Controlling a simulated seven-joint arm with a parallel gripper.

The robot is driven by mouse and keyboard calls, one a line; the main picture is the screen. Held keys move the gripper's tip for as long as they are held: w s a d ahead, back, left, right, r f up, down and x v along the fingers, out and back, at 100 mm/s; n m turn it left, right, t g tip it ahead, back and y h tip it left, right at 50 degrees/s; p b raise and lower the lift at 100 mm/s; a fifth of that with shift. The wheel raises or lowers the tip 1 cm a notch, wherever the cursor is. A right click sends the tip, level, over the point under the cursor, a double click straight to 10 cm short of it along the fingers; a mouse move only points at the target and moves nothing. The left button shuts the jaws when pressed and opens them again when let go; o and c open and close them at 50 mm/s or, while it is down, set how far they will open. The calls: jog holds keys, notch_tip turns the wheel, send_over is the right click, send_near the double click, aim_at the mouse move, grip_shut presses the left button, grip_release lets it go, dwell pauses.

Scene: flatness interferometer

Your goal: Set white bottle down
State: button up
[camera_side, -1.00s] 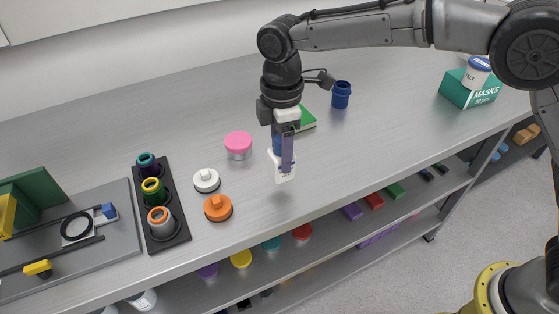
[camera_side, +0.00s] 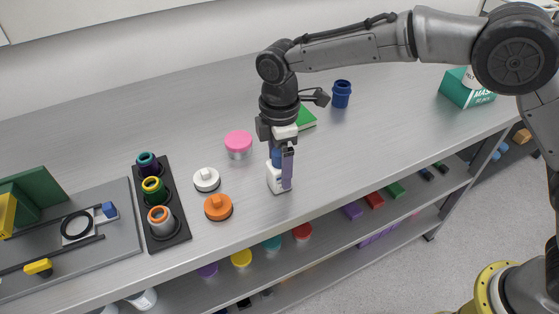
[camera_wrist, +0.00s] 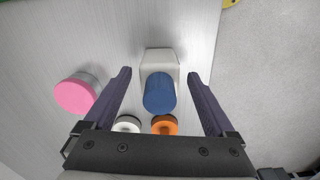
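The white bottle (camera_side: 273,181) with a blue cap stands upright on the grey bench top, near its front edge. In the wrist view, the white bottle (camera_wrist: 160,57) and its blue cap (camera_wrist: 159,92) lie between my two purple fingers. My gripper (camera_wrist: 159,74) is open, with a visible gap on each side of the bottle. In the side view my gripper (camera_side: 282,178) points down around the bottle, and one finger hides part of it.
Left of the bottle are a pink-lidded jar (camera_side: 238,144), a white lid (camera_side: 206,180) and an orange lid (camera_side: 218,207). A black rack (camera_side: 171,239) with several coloured-ring vials stands further left. A green block (camera_side: 306,118) and blue cup (camera_side: 341,94) are behind.

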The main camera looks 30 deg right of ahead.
jog(key=shift+r, duration=0.1)
notch_tip(320, 180, up, 12)
jog(key=shift+f, duration=0.25)
jog(key=shift+r, duration=0.35)
jog(key=shift+d+r, duration=0.15)
jog(key=s+d+r+m+t, duration=0.1)
jog(key=s+d+r+m, duration=0.1)
jog(key=s+d+m, duration=0.3)
jog(key=s+d+r+m+t, duration=0.1)
jog(key=s+d+r, duration=0.2)
jog(key=d, duration=0.5)
jog(key=s+d+r+m+t, duration=0.1)
jog(key=s+d+r+m, duration=0.1)
jog(key=s+d+m, duration=0.3)
jog(key=s+d+f+m+t, duration=0.1)
jog(key=s+d+f+m, duration=0.1)
jog(key=s+d+f, duration=0.2)
jog(key=s+d+f+m+t, duration=0.1)
jog(key=s+d+f+m, duration=0.2)
jog(key=s+d, duration=0.3)
jog(key=s, duration=0.4)
jog(key=shift+s+f+t, duration=0.2)
jog(key=shift+f+t, duration=0.1)
jog(key=shift+f, duration=0.1)
